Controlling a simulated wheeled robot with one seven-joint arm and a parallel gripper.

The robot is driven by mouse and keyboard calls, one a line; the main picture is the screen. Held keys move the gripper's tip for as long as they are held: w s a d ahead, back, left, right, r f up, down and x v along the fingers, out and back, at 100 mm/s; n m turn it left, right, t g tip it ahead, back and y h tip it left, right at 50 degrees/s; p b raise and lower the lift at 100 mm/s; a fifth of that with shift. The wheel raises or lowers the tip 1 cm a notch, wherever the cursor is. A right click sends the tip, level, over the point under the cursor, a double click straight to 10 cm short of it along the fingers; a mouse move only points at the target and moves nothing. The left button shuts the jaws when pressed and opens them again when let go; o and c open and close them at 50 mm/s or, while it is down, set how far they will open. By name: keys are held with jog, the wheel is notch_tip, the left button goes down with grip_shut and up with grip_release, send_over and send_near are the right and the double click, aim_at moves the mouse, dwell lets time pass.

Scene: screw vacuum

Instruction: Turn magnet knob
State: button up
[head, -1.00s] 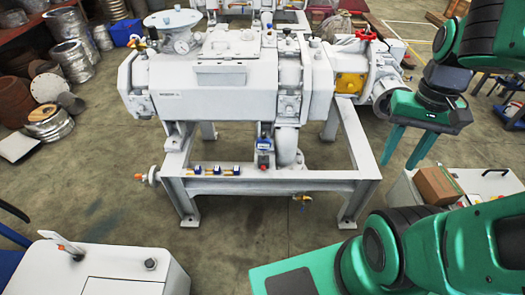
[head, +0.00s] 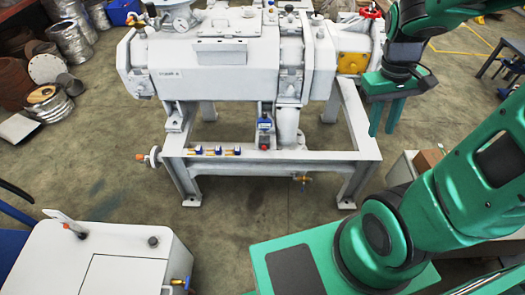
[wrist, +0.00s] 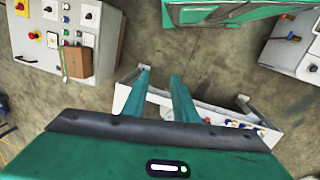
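I cannot tell for certain which part is the magnet knob. A small blue unit with a red knob (head: 264,147) stands upright at the frame's front rail in the head view. Several small blue parts with yellow ends (head: 215,151) sit along the rail to its left, and they also show in the wrist view (wrist: 235,124). My gripper (head: 384,130) is open and empty, fingers pointing down over the right side of the machine's frame. In the wrist view its two fingers (wrist: 161,78) are apart with floor and frame behind them. It touches none of these parts.
The white vacuum machine (head: 220,75) stands on a metal frame (head: 280,156). A grey cabinet (head: 95,260) is at lower left. A control box (wrist: 75,25) with a brown carton (wrist: 77,62) stands apart from the frame. Floor in front of the frame is clear.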

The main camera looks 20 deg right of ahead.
jog(key=w+a+f+n+h, duration=0.35)
jog(key=w+f+n, duration=0.35)
jog(key=w+f, duration=0.3)
jog(key=n+t+h, duration=0.1)
jog(key=n+t, duration=1.3)
jog(key=n, duration=1.7)
send_near(263, 149)
jog(key=x, duration=0.8)
jog(key=shift+d, duration=0.1)
grip_shut()
